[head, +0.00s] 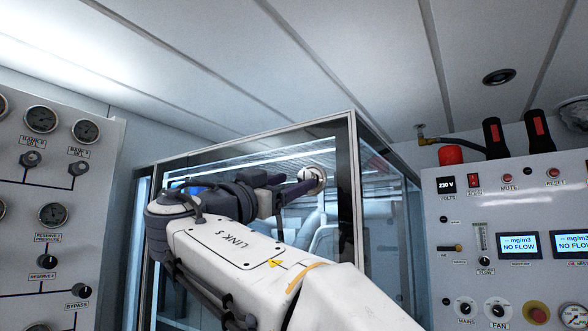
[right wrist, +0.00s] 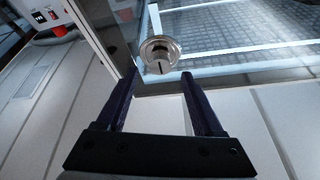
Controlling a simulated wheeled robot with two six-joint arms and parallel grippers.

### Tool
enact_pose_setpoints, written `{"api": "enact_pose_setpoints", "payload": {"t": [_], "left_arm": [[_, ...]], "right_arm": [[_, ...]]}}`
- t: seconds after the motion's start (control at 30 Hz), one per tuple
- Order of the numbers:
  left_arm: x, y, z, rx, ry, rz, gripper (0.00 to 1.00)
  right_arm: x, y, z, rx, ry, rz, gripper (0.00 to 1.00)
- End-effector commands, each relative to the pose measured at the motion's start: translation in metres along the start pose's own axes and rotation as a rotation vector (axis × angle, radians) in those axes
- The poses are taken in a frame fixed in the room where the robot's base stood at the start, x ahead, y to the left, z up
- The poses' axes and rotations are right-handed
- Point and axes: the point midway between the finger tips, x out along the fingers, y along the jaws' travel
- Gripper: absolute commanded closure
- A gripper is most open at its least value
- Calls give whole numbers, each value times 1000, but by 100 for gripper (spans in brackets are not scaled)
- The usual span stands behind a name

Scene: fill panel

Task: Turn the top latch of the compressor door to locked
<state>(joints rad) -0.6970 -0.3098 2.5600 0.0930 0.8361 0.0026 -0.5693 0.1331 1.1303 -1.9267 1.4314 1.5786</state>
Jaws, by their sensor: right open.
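The top latch (head: 313,178) is a round metal knob near the upper right corner of the glass compressor door (head: 346,215). In the right wrist view the latch (right wrist: 160,52) shows a round face with a dark slot or tab. My right gripper (head: 304,185) is at the latch in the head view and partly covers it. In the right wrist view my right gripper (right wrist: 160,75) is open, its two dark fingers pointing at the latch, one on each side. I cannot tell whether they touch it. My left gripper is not in view.
A gauge panel (head: 60,160) stands at the left. A control panel (head: 505,215) with displays, switches and a red beacon (head: 450,155) stands at the right. The ceiling (head: 300,50) is close above the dark-framed compressor cabinet. My right arm hides much of the door.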

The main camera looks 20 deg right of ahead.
Motion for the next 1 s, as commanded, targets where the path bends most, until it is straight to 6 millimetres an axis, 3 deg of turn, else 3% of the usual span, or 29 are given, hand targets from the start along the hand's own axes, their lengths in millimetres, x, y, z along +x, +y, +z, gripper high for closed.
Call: {"api": "enact_pose_setpoints", "payload": {"t": [0.03,0.2,0.6,0.63,0.67,0.8,1.0], "left_arm": [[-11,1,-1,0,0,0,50],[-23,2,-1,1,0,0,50],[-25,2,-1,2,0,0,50],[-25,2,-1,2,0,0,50],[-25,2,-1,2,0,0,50],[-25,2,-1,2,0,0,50],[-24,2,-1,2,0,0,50]], "right_arm": [[12,0,-5,-4,1,5,31],[34,-1,-3,-3,0,2,31],[41,0,1,-2,-2,-2,31],[41,0,1,-2,-2,-2,35],[41,0,1,-2,-2,-2,46],[41,0,1,-2,-2,-1,100],[41,0,1,-5,-2,-2,100]]}}
